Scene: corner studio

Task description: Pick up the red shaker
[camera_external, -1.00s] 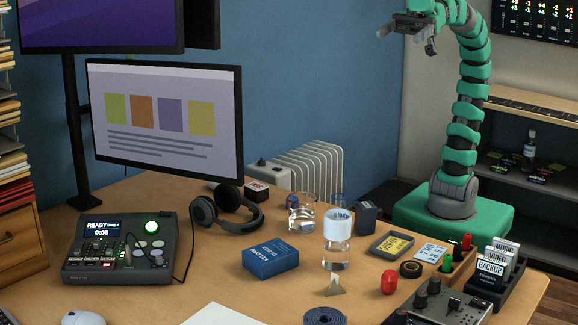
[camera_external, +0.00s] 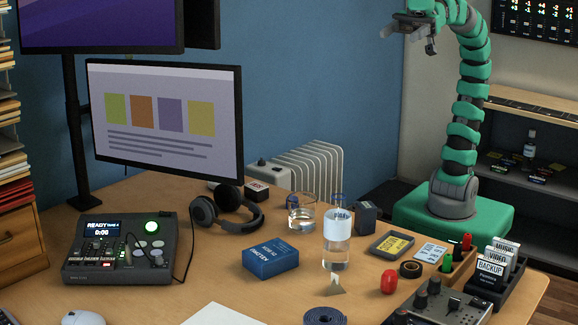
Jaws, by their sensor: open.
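A small red egg-shaped shaker (camera_external: 389,281) lies on the wooden desk toward the front right. Another red-topped item (camera_external: 466,241) stands in a wooden holder farther back right. My gripper (camera_external: 418,39) is high above the desk at the top right, far from the shaker. It is open and empty.
A glass bottle with a white label (camera_external: 337,240) stands left of the shaker. A dark tape roll (camera_external: 410,269), a mixer (camera_external: 440,305) and a card rack (camera_external: 492,275) crowd the right side. A blue box (camera_external: 270,259) lies left, with some bare desk around it.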

